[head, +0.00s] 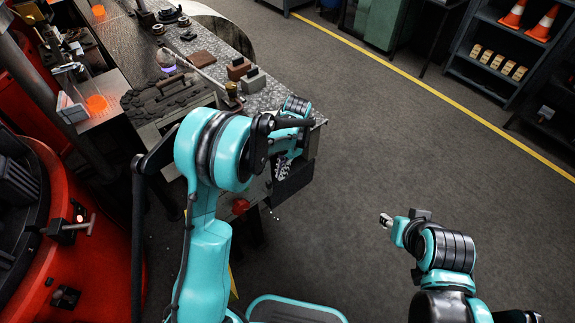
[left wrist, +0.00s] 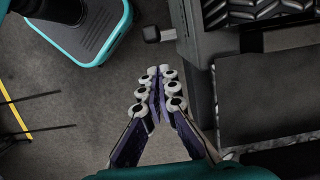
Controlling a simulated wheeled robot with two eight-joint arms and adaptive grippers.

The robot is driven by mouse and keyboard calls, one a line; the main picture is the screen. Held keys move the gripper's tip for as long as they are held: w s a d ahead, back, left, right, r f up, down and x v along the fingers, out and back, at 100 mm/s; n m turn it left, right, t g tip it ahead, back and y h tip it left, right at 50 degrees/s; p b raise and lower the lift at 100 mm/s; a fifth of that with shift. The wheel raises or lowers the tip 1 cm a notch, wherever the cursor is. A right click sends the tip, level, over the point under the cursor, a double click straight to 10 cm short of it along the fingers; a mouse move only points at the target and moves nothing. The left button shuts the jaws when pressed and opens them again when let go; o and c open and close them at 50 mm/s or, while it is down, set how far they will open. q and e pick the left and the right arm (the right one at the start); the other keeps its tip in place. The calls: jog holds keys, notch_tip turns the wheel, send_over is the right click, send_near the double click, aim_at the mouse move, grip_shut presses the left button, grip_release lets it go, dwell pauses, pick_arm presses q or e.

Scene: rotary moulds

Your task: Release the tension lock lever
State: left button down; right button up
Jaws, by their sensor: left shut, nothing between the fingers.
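My left gripper (head: 283,168) is beyond the end of the steel bench, partly hidden by its own arm. In the left wrist view its fingers (left wrist: 158,72) meet at the tips, shut and empty, over the floor beside a dark metal body. A black knob on a short metal shaft (left wrist: 160,34) sticks out from that body, a little above the fingertips in the picture and apart from them. A T-shaped metal handle (head: 84,226) is on the red machine at left. I cannot tell which is the tension lock lever. My right gripper (head: 386,220) is over open floor; its finger state is unclear.
The steel bench (head: 215,50) holds tools, small blocks and a rod. A red knob (head: 240,207) shows low at its near end. A flat dark plate (left wrist: 270,95) lies right of the fingers. Shelves (head: 490,75) with orange cones stand far right. The floor between is clear.

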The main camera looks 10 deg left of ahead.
aim_at(269, 189)
pick_arm(q)
jog(key=shift+s+a+r, duration=0.1)
jog(key=shift+s+a, duration=0.55)
jog(key=shift+s, duration=0.25)
jog(key=shift+s+a+r+t+h, duration=0.1)
jog(key=shift+s+a+t+h, duration=0.1)
jog(key=shift+s+t+h, duration=0.1)
